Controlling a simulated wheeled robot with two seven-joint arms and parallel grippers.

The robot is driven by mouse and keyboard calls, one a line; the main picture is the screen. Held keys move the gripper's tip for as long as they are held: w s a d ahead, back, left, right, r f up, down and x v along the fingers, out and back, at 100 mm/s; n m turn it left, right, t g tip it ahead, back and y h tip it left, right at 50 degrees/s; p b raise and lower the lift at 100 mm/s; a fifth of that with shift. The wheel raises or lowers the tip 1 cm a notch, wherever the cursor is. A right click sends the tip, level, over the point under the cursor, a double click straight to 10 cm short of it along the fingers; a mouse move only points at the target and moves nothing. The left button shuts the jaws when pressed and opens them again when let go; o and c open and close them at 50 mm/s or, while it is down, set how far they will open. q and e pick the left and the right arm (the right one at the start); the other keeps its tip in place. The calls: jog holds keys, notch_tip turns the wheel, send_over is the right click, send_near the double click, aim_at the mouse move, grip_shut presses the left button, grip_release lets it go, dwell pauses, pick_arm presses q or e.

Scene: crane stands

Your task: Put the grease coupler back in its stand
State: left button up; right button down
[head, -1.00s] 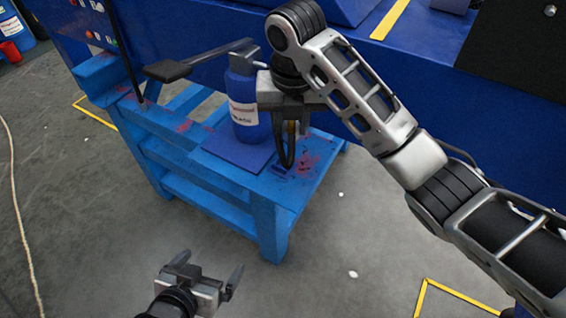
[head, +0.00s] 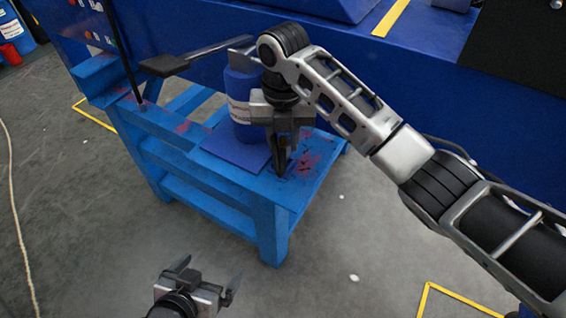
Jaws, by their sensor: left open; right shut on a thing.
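My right gripper (head: 281,160) points down over the right part of the blue bench, just right of the blue container. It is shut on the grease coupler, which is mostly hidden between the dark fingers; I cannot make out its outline. The fingertips are low, close to the bench top, where the small stand was visible earlier. The stand is now hidden behind the fingers, and I cannot tell whether the coupler touches it. My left gripper (head: 208,272) is open and empty, low at the bottom left, in front of the bench and apart from it.
The blue bench (head: 262,199) has red stains and a lower shelf. A blue container (head: 240,88) with a white label and a long dark lever (head: 190,58) stands close left of my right gripper. A blue machine wall rises behind. The floor in front is clear.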

jog(key=shift+r, duration=0.1)
jog(key=shift+n+p, duration=0.7)
jog(key=shift+p, duration=0.1)
dwell(0.4)
jog(key=shift+f+b, duration=0.45)
jog(key=shift+f, duration=0.7)
jog(key=c, duration=1)
grip_release()
jog(key=shift+f, duration=0.1)
